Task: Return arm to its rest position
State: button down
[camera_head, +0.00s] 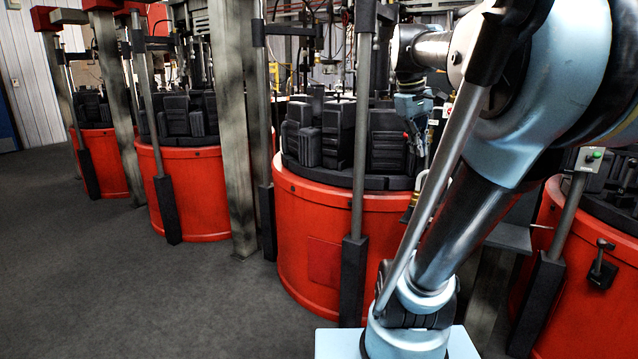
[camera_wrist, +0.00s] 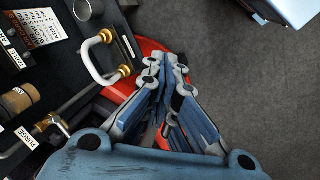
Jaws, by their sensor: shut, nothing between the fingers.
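My arm rises from the lower right of the head view and bends over to the left at the top. My gripper (camera_wrist: 163,62) points away from the wrist camera, its fingertips together with nothing between them. In the head view my gripper (camera_head: 418,150) hangs downward, small and partly hidden, at the right side of the middle red mould (camera_head: 318,235). In the wrist view the red drum side (camera_wrist: 150,50) shows behind the fingers. I cannot tell the exact gap to it.
More red moulds stand left (camera_head: 185,190) and right (camera_head: 540,315). Steel posts (camera_head: 358,130) rise between them. Grey floor (camera_head: 130,280) is clear at left.

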jog(key=s+a+f+m+y, duration=0.1)
jog(key=s+f, duration=0.3)
jog(key=f, duration=0.5)
jog(key=s+a+f+m+y, duration=0.1)
jog(key=s+a+f, duration=0.3)
jog(key=f, duration=0.5)
jog(key=s+a+f+m+t, duration=0.1)
jog(key=s+f, duration=0.4)
jog(key=f, duration=0.5)
jog(key=shift+s+a+m+y, duration=0.3)
jog(key=shift+a+m+y, duration=0.15)
jog(key=shift+a, duration=0.55)
jog(key=shift+w+f, duration=0.1)
jog(key=shift+f, duration=0.05)
jog(key=shift+w+f, duration=0.15)
jog(key=shift+w, duration=0.2)
